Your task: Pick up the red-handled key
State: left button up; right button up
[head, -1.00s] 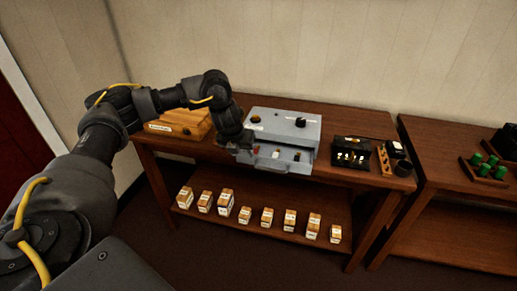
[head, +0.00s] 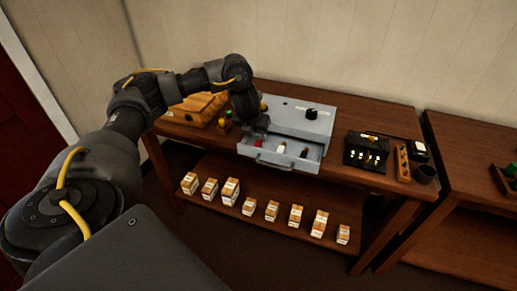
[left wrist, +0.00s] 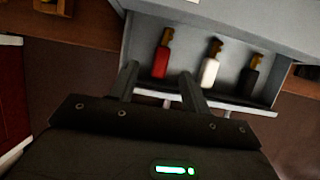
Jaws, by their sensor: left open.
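The red-handled key (left wrist: 160,62) lies in the open drawer (head: 273,161) of a grey box, at the left of a row. A white-handled key (left wrist: 210,70) and a black-handled key (left wrist: 251,79) lie to its right; they also show in the head view. My left gripper (left wrist: 158,73) is open above the drawer. In the left wrist view its fingers appear on either side of the red handle's lower end; I cannot tell how high above it they are. In the head view the red handle (head: 260,143) is partly hidden by the gripper. My right gripper is not in view.
The grey box (head: 290,120) stands on a wooden table. Several small cartons (head: 271,210) stand on the lower shelf.

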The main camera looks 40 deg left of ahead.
aim_at(259, 142)
pick_arm(q)
jog(key=shift+w+f, duration=0.1)
jog(key=shift+f, duration=0.35)
jog(key=b+x, duration=0.2)
jog(key=x, duration=0.2)
jog(key=shift+w+d, duration=0.1)
jog(key=shift+w, duration=0.05)
jog(key=shift+w+f, duration=0.2)
jog(key=shift+f, duration=0.05)
jog(key=shift+r, duration=0.1)
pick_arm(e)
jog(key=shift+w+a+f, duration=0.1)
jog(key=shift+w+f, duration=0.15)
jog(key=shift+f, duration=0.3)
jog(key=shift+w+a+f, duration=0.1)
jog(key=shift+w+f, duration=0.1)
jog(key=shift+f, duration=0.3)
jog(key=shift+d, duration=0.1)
pick_arm(q)
jog(key=shift+c, duration=0.7)
grip_shut()
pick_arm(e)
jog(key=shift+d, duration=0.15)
